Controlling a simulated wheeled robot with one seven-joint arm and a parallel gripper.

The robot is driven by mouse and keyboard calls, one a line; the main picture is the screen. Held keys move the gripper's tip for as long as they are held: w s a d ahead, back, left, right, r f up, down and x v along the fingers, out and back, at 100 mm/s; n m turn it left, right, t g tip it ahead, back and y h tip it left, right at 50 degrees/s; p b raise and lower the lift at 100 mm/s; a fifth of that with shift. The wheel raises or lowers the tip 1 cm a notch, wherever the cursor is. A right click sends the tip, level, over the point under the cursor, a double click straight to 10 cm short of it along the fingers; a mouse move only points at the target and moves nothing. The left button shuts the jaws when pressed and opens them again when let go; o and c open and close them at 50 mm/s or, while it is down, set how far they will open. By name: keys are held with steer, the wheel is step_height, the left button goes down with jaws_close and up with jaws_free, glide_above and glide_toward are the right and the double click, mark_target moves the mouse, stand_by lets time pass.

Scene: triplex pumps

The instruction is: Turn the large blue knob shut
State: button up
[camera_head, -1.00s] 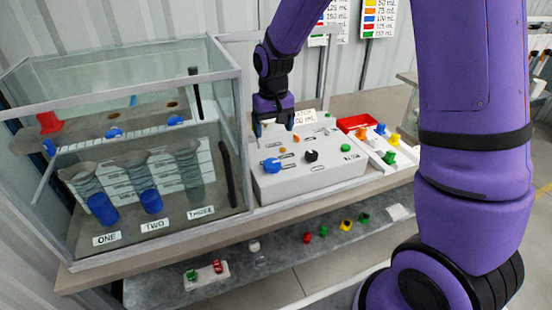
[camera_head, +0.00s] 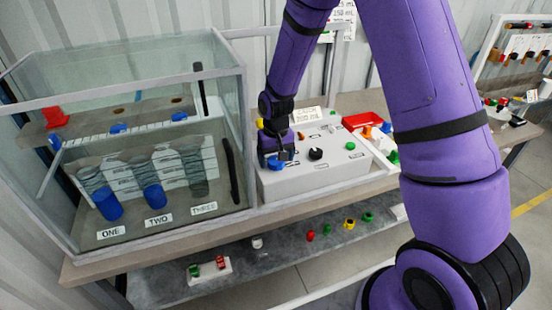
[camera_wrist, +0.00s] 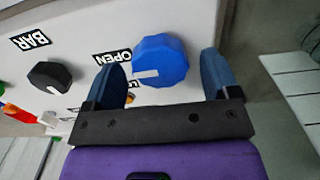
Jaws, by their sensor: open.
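The large blue knob (camera_head: 275,162) sits at the front left of the white control box (camera_head: 320,180). In the wrist view the blue knob (camera_wrist: 160,60) has a white pointer mark on its lower left, and an OPEN label (camera_wrist: 112,57) beside it on the left. My gripper (camera_head: 276,158) is at the knob in the head view, which partly hides it. In the wrist view my gripper (camera_wrist: 165,80) is open, with one blue finger on each side of the knob.
A black knob (camera_head: 316,154) stands right of the blue one, near a BAR label (camera_wrist: 30,39). A glass tank (camera_head: 150,235) with three labelled columns stands close on the left. A red tray (camera_head: 362,119) lies to the right. A lower shelf (camera_head: 285,245) holds small coloured parts.

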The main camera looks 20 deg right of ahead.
steer(key=shift+f, duration=0.2)
steer(key=c, duration=0.9)
